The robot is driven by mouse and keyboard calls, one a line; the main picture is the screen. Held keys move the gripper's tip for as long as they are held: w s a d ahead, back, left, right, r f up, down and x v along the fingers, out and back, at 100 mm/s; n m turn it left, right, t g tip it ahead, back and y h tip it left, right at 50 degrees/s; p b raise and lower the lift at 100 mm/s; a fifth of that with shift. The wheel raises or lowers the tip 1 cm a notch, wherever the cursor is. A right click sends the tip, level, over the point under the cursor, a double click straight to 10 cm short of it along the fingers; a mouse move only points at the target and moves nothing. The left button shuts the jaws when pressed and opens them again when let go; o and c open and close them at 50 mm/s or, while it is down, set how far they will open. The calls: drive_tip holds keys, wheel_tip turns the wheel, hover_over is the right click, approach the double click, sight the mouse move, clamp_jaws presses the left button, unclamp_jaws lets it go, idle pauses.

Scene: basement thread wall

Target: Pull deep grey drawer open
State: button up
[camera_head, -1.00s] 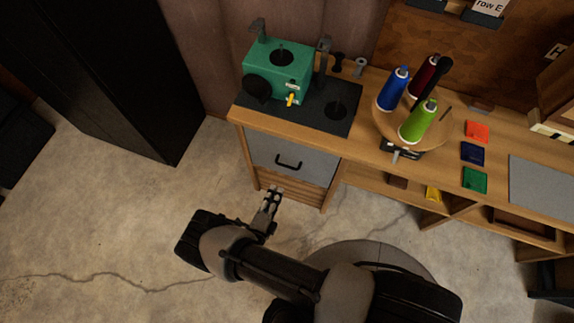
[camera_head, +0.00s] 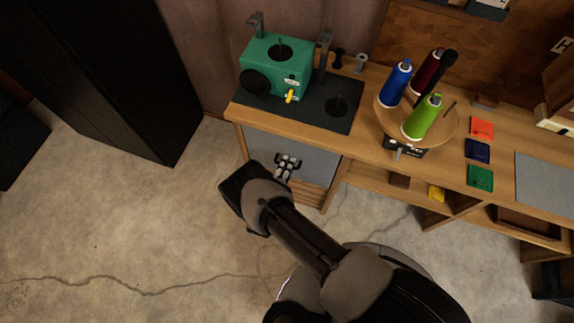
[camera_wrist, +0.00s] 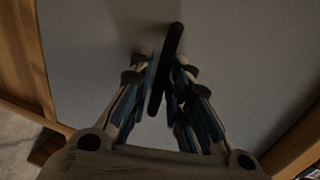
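The grey drawer front (camera_head: 313,165) sits under the left end of the wooden bench and looks closed. It fills most of the wrist view (camera_wrist: 250,60). Its dark bar handle (camera_wrist: 166,68) runs nearly upright in the wrist view, slightly tilted. My gripper (camera_head: 287,160) is at the drawer front and covers the handle in the head view. In the wrist view my gripper's fingers (camera_wrist: 164,60) stand on either side of the handle. A gap shows at the left finger; the right finger is very close to the bar, and contact there is unclear.
Above the drawer, the bench top (camera_head: 375,140) carries a green machine (camera_head: 275,65) on a dark mat and a round stand (camera_head: 448,125) with thread spools. A black cabinet (camera_head: 110,80) stands at left. The floor (camera_head: 130,220) before the drawer is clear.

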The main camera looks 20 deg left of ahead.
drive_tip(key=shift+c, duration=0.3)
clamp_jaws()
